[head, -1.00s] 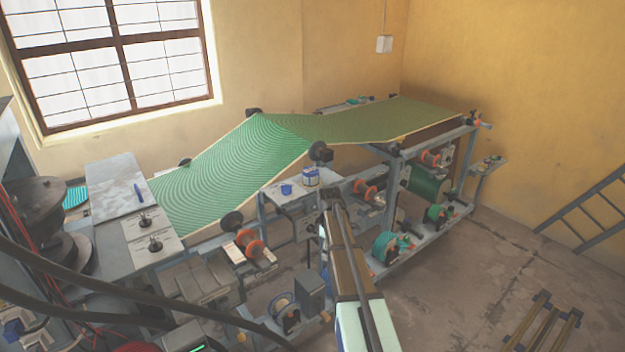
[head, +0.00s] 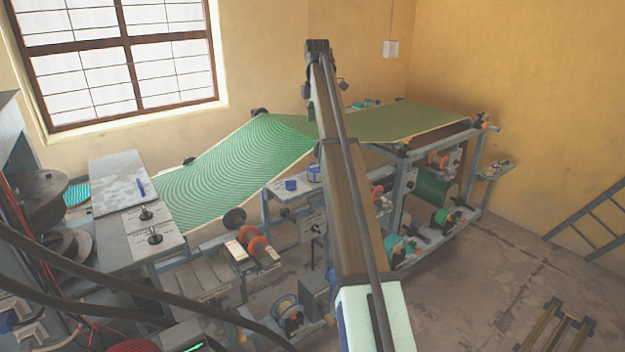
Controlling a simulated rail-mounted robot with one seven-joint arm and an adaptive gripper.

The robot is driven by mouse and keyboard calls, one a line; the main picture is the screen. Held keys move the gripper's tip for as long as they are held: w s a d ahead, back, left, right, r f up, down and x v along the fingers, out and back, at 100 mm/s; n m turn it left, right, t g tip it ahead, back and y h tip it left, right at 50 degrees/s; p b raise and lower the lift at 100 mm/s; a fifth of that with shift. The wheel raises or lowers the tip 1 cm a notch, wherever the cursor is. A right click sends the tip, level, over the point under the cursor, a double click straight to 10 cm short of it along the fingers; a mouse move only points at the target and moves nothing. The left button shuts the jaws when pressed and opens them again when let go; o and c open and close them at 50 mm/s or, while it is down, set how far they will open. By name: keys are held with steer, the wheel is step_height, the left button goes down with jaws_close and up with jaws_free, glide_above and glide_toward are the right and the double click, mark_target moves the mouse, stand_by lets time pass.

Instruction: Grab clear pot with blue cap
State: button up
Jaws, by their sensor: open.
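The clear pot with a blue cap (head: 314,173) stands on a small pale side shelf (head: 276,197) beside the green belt. It is small here, and my raised arm covers its right edge. A small blue cup (head: 291,185) stands just left of it. My arm rises from the bottom of the head view, past the pot, to a dark joint high in front of the wall. A small dark part shows just right of the arm's upper end, too small to make out. I cannot make out my gripper's fingers.
A long frame with a green ribbed belt (head: 235,165) runs behind the shelf, with spools and rollers below. A grey table (head: 120,245) with a metal plate (head: 118,180) is at left. Dark cables cross the lower left.

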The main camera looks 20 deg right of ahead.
steer(key=p, duration=0.1)
glide_toward(316, 166)
step_height(316, 166, down, 6)
steer(key=shift+w+d+r, duration=0.1)
steer(key=shift+d+r, duration=0.05)
steer(key=shift+r, duration=0.1)
steer(key=shift+w+f+p, duration=0.1)
steer(key=shift+f+p, duration=1.2)
steer(key=shift+f, duration=1.5)
steer(key=c, duration=1.3)
